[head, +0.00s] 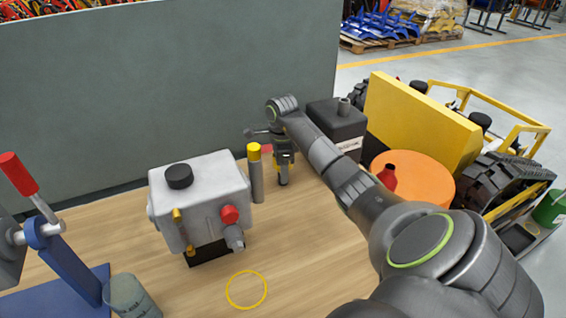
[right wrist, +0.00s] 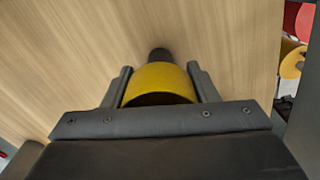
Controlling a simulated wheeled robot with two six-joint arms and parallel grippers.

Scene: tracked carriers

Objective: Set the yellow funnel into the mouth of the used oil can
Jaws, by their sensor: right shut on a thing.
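The yellow funnel (right wrist: 160,80) is held between the two fingers of my right gripper (right wrist: 162,88) in the right wrist view, with a dark spout end beyond it. A dark can (head: 336,125) with a short grey mouth (head: 344,106) on top, which looks like the used oil can, stands to the right of the gripper. My right arm hides part of its front. The funnel is apart from the can. My left gripper is not in view.
A grey machine (head: 200,200) with a red knob stands left of the gripper, beside a yellow-topped grey cylinder (head: 256,180). A red funnel-like thing (head: 387,177) sits on an orange drum (head: 420,172). A yellow ring (head: 246,289) marks clear wood in front. A grey panel (head: 160,90) closes the back.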

